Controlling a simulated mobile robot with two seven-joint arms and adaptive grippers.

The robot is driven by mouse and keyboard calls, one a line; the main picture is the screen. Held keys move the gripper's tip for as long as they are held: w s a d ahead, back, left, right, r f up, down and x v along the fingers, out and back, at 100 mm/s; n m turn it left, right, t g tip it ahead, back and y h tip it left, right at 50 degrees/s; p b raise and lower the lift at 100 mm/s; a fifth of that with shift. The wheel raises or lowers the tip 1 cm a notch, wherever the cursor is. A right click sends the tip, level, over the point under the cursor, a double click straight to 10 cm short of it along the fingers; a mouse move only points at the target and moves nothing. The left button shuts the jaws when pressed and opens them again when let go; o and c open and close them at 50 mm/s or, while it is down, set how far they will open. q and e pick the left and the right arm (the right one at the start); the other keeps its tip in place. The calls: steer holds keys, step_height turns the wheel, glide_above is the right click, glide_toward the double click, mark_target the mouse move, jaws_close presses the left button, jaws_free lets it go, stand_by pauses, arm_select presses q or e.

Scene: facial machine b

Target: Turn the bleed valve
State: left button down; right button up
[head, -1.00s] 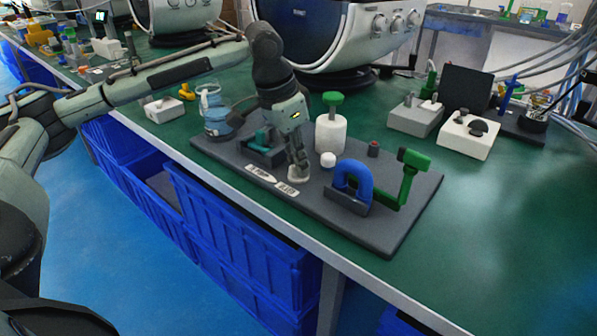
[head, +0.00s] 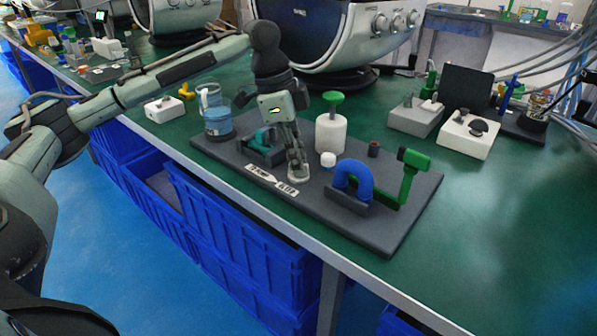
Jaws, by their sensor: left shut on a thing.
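A dark grey board (head: 390,235) on the green bench carries the valve parts. Two white labels lie along its front edge; the right one (head: 287,189) seems to read "BLEED". My left gripper (head: 297,174) points down just behind that label, its fingers shut on a small pale bleed valve (head: 294,180) that they mostly hide. A white cylinder with a green knob (head: 333,97) stands behind the gripper. A blue curved pipe (head: 355,178) and a green handle (head: 408,180) stand to the right. My right gripper is out of view.
A teal part in a dark holder (head: 262,146) sits left of the gripper, with a blue jug (head: 217,115) beyond it. A small white cap (head: 328,159) is close on the right. Large machines stand behind.

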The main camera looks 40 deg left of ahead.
arm_select(q)
steer(key=shift+w+r, duration=0.25)
steer(key=shift+r, duration=0.05)
steer(key=m+g, duration=0.1)
steer(key=m, duration=0.4)
steer(key=c, duration=1.7)
jaws_free()
steer(key=shift+s+f, duration=0.1)
steer(key=shift+f, duration=0.05)
steer(key=shift+d+v, duration=0.2)
steer(key=shift+v, duration=0.6)
steer(key=shift+d+v, duration=0.15)
steer(key=shift+v, duration=0.65)
steer(key=shift+d+v, duration=0.2)
steer(key=shift+v, duration=0.6)
